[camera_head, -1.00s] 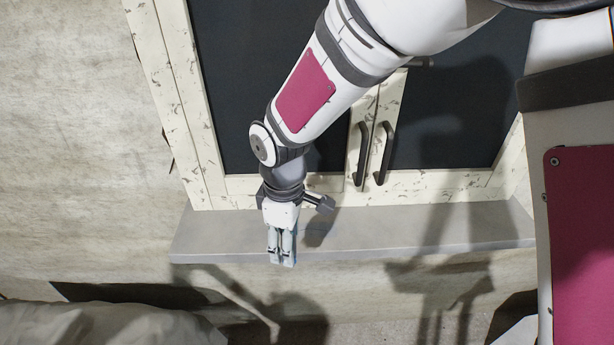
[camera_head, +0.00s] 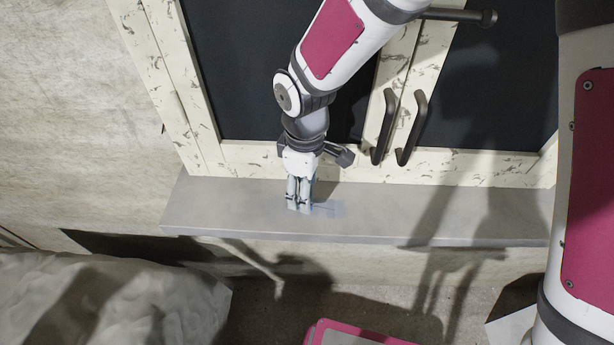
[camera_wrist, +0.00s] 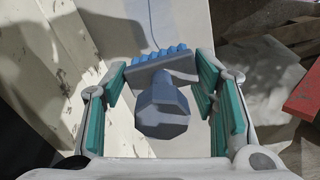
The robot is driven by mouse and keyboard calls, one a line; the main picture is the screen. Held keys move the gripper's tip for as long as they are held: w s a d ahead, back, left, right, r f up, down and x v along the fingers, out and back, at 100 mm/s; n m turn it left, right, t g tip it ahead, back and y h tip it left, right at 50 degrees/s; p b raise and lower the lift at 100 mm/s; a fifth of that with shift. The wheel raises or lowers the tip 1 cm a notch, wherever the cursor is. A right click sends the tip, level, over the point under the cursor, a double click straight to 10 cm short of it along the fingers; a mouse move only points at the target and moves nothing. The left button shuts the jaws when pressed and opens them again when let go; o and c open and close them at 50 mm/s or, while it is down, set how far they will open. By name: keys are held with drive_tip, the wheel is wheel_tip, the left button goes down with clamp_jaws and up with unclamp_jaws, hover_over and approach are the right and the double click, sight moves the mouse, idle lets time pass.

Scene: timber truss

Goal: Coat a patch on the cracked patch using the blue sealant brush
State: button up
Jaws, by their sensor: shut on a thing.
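The blue sealant brush (camera_wrist: 160,105) is between the teal-padded fingers of my gripper (camera_head: 299,208), which is shut on it. Its faceted blue handle points towards the wrist camera, and its ridged blue head faces the pale surface beyond. In the head view my gripper points down at the grey sill (camera_head: 420,222), and the brush is hard to make out there. A faint bluish patch (camera_head: 327,208) lies on the sill just right of the fingertips. Whether the bristles touch the sill, I cannot tell.
A flaking cream window frame (camera_head: 235,160) with dark panes and two black handles (camera_head: 412,128) stands behind the sill. A rough grey rock-like mass (camera_head: 100,300) is at the lower left. The sill's right part is clear.

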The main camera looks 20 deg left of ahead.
wheel_tip(320, 180, down, 2)
drive_tip(key=shift+f+b, duration=0.25)
drive_tip(key=shift+b, duration=0.15)
drive_tip(key=shift+a+f, duration=0.15)
drive_tip(key=shift+f, duration=0.05)
drive_tip(key=shift+s+a+r, duration=0.1)
drive_tip(key=shift+s+a, duration=0.15)
drive_tip(key=shift+a, duration=0.45)
drive_tip(key=shift+s+a, duration=0.2)
drive_tip(key=shift+a, duration=0.5)
drive_tip(key=shift+f, duration=0.3)
